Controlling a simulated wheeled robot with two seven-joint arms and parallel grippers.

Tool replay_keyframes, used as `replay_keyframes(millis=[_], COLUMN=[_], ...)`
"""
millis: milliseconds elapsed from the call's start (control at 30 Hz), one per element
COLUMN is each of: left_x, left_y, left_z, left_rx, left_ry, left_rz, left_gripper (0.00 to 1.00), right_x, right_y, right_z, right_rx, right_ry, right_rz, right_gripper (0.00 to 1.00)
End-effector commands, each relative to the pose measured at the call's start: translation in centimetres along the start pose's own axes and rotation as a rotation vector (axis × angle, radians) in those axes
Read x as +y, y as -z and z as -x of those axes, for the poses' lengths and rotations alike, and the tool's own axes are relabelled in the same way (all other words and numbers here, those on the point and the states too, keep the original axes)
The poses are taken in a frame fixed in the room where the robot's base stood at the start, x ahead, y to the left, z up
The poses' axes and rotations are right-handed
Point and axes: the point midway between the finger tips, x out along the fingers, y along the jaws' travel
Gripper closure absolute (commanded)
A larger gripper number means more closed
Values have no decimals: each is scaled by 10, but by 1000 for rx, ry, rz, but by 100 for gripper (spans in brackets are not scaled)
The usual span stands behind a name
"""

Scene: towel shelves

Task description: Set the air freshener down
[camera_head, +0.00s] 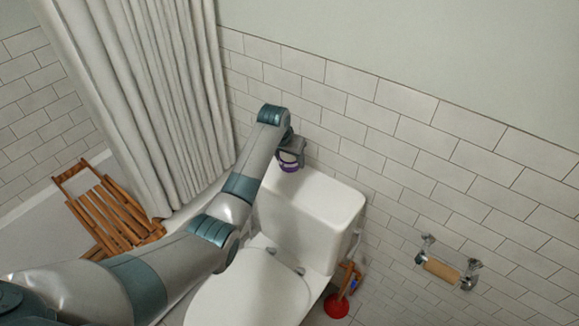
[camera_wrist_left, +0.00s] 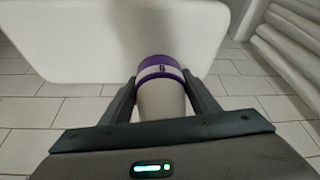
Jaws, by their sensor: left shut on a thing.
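The air freshener (camera_wrist_left: 160,88) is a small white cylinder with a purple top and a purple-and-white band. In the left wrist view it stands between the two fingers of my left gripper (camera_wrist_left: 163,100), which is shut on it. In the head view the purple part of the air freshener (camera_head: 288,162) shows below my left gripper (camera_head: 290,152), over the back left part of the white toilet tank lid (camera_head: 322,200). I cannot tell whether the air freshener touches the lid. My right gripper is not in view.
The tank lid is otherwise bare. The toilet's closed seat lid (camera_head: 250,290) is in front of the tank. A white tiled wall (camera_head: 400,130) stands behind. A curtain (camera_head: 150,90) and a wooden rack (camera_head: 105,210) are on the left. A paper roll holder (camera_head: 440,270) and a red plunger (camera_head: 337,305) are on the right.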

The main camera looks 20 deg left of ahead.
Motion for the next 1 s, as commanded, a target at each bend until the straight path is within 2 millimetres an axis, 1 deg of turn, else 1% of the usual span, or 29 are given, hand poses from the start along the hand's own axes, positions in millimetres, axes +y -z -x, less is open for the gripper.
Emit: replay_keyframes(millis=[167, 267, 400, 533, 1000], left_x=[0, 1, 1, 0, 0], left_y=[-1, -4, -11, -15, -17], left_z=[-2, -9, -25, -35, -40], left_rx=[-1, -2, -3, -1, 1], left_ry=[0, 0, 0, 0, 1], left_rz=[0, 1, 1, 1, 0], left_gripper=[78, 78, 78, 78, 78], right_x=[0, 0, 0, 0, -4], right_y=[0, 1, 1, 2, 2], right_z=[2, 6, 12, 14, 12], right_rx=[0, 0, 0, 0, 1], right_ry=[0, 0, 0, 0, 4], right_rz=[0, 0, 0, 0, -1], right_gripper=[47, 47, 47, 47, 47])
